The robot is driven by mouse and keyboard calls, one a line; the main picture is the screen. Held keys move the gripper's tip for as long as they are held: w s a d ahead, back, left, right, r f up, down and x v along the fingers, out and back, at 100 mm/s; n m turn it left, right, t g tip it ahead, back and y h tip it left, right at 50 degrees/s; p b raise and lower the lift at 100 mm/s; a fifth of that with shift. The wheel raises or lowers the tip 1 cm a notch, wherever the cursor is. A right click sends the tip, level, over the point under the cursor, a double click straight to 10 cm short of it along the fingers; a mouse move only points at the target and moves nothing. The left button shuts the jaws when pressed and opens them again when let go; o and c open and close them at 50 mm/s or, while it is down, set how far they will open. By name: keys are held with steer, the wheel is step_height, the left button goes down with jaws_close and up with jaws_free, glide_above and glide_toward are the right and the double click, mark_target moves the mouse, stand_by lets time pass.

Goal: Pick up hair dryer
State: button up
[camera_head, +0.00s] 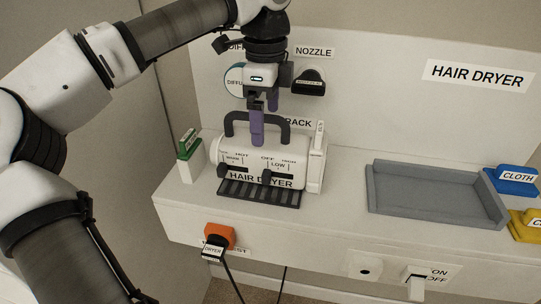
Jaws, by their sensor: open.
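The hair dryer (236,153) is a white rounded body with a dark arched handle on top and black sliders on its front. It rests on the white shelf behind a dark grille. My gripper (264,125) points down from above with purple fingers. The nearer finger overlaps the handle's top bar in the picture; the other finger shows farther back. The gripper is open, with the bar seemingly between the fingers. I cannot tell whether either finger touches it. The near finger hides the middle of the handle.
A green-topped block (189,148) stands left of the dryer. An empty grey tray (430,207) lies to the right, with blue (512,181) and yellow (526,222) labelled items beyond. A black nozzle (308,84) hangs behind. An orange socket (218,236) with a black cord is on the front.

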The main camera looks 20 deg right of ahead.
mark_target(268, 146)
steer(key=f, duration=0.2)
steer(key=d+f, duration=0.1)
steer(key=shift+f+p, duration=0.35)
steer(key=shift+p, duration=0.05)
steer(key=shift+f, duration=0.6)
steer(key=c, duration=1.8)
